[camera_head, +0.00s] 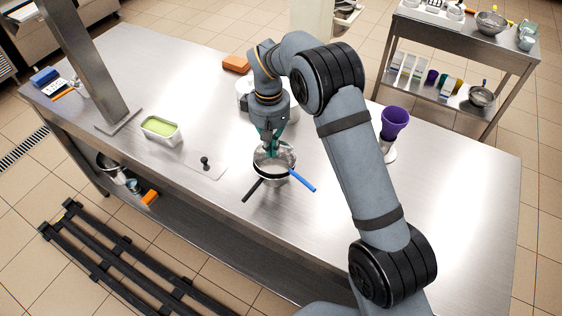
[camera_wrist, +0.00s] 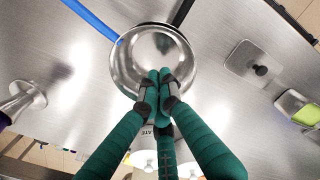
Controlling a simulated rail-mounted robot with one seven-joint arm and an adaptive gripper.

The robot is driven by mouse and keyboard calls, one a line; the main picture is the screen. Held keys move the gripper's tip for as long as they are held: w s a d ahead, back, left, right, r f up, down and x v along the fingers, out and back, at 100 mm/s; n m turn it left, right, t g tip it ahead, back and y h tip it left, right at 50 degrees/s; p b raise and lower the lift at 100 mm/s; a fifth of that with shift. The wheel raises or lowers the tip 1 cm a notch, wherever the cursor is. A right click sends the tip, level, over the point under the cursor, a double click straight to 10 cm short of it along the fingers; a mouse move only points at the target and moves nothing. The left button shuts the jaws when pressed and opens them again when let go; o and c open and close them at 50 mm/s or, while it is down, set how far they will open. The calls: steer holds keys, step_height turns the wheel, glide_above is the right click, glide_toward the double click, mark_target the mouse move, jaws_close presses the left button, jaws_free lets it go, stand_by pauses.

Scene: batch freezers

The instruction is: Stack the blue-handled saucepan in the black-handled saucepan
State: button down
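The blue-handled saucepan (camera_head: 289,161) is steel, at mid-table, its blue handle (camera_head: 303,181) pointing toward the lower right. It overlaps the black-handled saucepan (camera_head: 272,178), whose black handle (camera_head: 252,190) points lower left. The blue-handled pan appears on top, over or inside the other; I cannot tell whether it rests fully. In the wrist view the blue-handled pan (camera_wrist: 155,48) fills most of the round opening, and the black handle (camera_wrist: 182,12) shows at top. My gripper (camera_wrist: 160,80) has its green fingers drawn together at the pan's rim and appears shut on it.
A lidded plate with a black knob (camera_head: 206,163) and a green-filled container (camera_head: 161,130) stand to the left. A white pot (camera_head: 243,90) and an orange block (camera_head: 236,63) are behind my arm. A purple cup (camera_head: 395,122) stands right. The table front is clear.

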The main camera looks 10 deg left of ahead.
mark_target(273, 169)
step_height(273, 169, down, 3)
steer(key=shift+s+d+f+p, duration=0.1)
steer(key=shift+d+p, duration=0.05)
steer(key=shift+p, duration=0.3)
steer(key=shift+s+d+p, duration=0.55)
steer(key=shift+s+d, duration=0.3)
steer(key=shift+d, duration=0.3)
steer(key=shift+s+d, duration=0.2)
steer(key=shift+d, duration=0.05)
steer(key=shift+s, duration=0.1)
